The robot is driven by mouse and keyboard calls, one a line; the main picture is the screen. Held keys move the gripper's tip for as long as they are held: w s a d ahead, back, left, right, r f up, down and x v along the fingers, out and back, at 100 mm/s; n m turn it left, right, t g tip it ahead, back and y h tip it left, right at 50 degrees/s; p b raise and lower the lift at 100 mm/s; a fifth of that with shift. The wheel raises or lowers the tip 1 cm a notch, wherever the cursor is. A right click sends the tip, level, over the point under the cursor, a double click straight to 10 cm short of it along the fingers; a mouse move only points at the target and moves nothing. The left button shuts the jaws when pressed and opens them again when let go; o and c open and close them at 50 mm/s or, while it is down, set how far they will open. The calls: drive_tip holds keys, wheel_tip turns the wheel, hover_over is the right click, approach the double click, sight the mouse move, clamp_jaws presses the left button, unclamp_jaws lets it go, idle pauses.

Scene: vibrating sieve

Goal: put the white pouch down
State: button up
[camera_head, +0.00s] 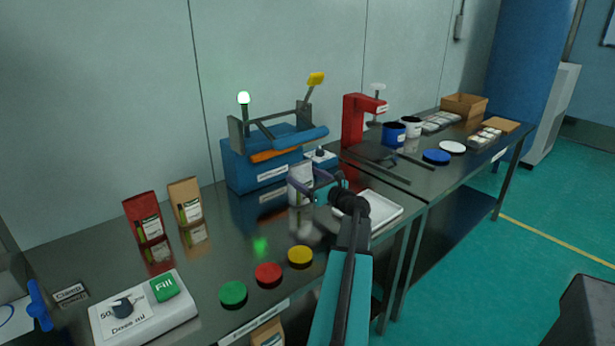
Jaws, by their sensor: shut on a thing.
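The white pouch (299,187) is upright in front of the blue sealing machine (266,163), near the middle of the bench. My gripper (310,187) is shut on the pouch from its right side. My arm reaches in from the lower right and hides part of the bench. The pouch's lower end is close to the dark shiny bench top (215,258); I cannot tell whether it touches.
A white tray (388,207) lies right of my gripper. Red (148,218) and brown (185,201) pouches stand at the left. Green (233,292), red (268,274) and yellow (300,255) discs line the front. A dosing box (140,312) is at lower left. Bench between pouches and discs is clear.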

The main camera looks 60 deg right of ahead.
drive_tip(key=shift+f, duration=0.15)
drive_tip(key=o, duration=1.5)
drive_tip(key=b+v, duration=0.1)
drive_tip(key=v, duration=1.1)
